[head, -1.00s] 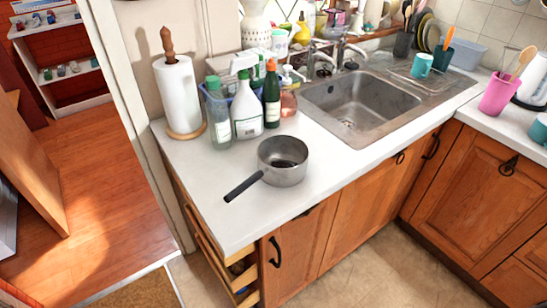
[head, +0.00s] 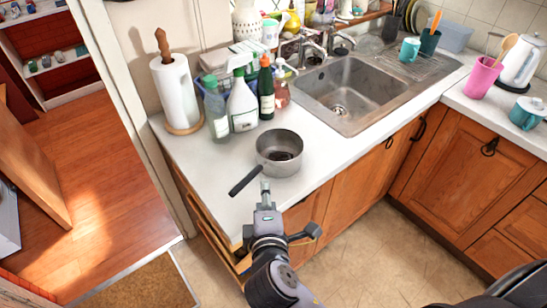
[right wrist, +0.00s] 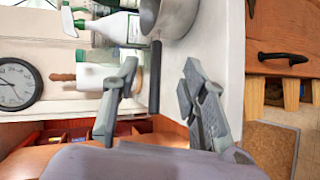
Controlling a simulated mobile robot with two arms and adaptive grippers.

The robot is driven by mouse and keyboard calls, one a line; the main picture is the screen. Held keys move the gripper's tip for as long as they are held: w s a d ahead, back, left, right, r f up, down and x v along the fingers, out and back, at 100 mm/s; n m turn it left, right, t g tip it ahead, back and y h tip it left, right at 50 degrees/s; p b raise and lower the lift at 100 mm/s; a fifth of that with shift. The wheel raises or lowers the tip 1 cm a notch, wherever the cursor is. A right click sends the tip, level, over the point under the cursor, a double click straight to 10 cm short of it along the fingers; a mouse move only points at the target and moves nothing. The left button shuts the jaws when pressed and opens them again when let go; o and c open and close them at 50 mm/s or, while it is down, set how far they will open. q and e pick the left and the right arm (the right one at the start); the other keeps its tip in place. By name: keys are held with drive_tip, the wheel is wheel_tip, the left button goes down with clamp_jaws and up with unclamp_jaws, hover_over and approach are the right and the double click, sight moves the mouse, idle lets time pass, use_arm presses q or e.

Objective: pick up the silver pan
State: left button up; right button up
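The silver pan (head: 279,153) stands upright on the white counter near its front edge. Its dark handle (head: 246,180) points toward the lower left. My right gripper (head: 265,186) is beside the handle and just in front of the pan's bowl. In the right wrist view the gripper (right wrist: 160,68) is open and empty. The pan's handle (right wrist: 155,76) shows between its two fingers there, and part of the bowl (right wrist: 172,15) shows at the top. I cannot tell whether a finger touches the handle. My left gripper is not in view.
Several bottles, including a white one (head: 242,104), stand close behind the pan. A paper towel roll (head: 175,92) is at the back left, and the sink (head: 352,90) is to the right. An open drawer (head: 210,235) sticks out below. The counter (head: 205,163) left of the pan is bare.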

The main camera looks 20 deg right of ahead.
drive_tip(key=p, duration=0.2)
approach(264, 165)
drive_tip(key=x, duration=0.3)
drive_tip(key=shift+w+f, duration=0.2)
drive_tip(key=shift+f, duration=0.2)
drive_tip(key=p+x, duration=0.1)
drive_tip(key=x, duration=0.4)
drive_tip(key=shift+w+d+r, duration=0.1)
drive_tip(key=shift+w+d, duration=0.05)
drive_tip(key=shift+d, duration=0.05)
drive_tip(key=shift+c, duration=0.2)
clamp_jaws()
